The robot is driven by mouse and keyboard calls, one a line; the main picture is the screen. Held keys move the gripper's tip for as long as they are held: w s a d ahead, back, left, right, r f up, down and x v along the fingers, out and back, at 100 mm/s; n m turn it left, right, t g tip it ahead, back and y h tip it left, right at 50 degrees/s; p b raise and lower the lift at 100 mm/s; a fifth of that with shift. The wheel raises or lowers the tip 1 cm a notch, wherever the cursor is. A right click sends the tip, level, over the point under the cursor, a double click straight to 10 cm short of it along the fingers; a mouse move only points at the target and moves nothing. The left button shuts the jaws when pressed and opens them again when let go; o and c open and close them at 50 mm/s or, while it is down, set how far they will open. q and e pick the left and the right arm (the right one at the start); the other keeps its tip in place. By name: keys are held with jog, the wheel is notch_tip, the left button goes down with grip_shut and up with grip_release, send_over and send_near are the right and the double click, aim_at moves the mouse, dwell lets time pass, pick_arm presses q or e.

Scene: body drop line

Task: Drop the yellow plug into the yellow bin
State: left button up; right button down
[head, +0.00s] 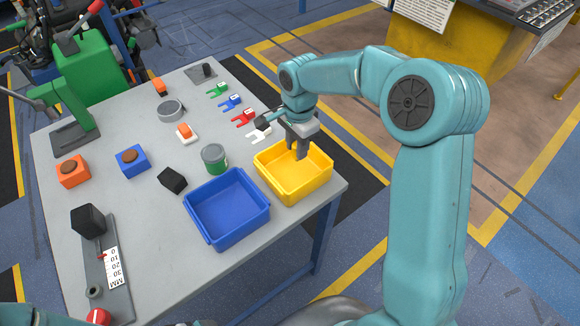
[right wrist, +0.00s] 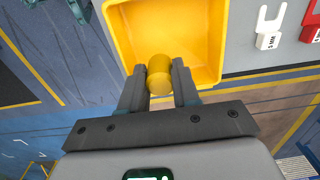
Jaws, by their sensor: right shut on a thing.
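The yellow bin (head: 283,188) stands at the right front edge of the grey table, beside the blue bin. My right gripper (head: 298,154) points down over the yellow bin, by its far right side. In the right wrist view the right gripper (right wrist: 159,84) is shut on the yellow plug (right wrist: 160,75), a short yellow cylinder. The plug shows against the yellow bin (right wrist: 222,50), near its wall. In the head view I cannot make out the plug. My left gripper is not in view.
The blue bin (head: 226,208) stands left of the yellow bin. A green can (head: 214,158) and a black block (head: 172,180) stand behind it. Colored forked tags (head: 244,118) lie near the right edge. The table's (head: 150,240) front middle is clear.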

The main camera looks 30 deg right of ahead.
jog(key=f+b, duration=0.2)
jog(key=f, duration=0.2)
jog(key=shift+d+f, duration=0.1)
jog(key=shift+d, duration=0.1)
jog(key=shift+s+a+f+b, duration=0.15)
jog(key=shift+f+b, duration=0.15)
jog(key=shift+b, duration=0.05)
jog(key=shift+w+f, duration=0.1)
jog(key=shift+w, duration=0.1)
jog(key=c, duration=1.2)
grip_release()
jog(key=o, duration=0.5)
jog(key=shift+s, duration=0.15)
jog(key=shift+c, duration=0.2)
notch_tip(320, 180, up, 16)
jog(key=shift+r, duration=0.25)
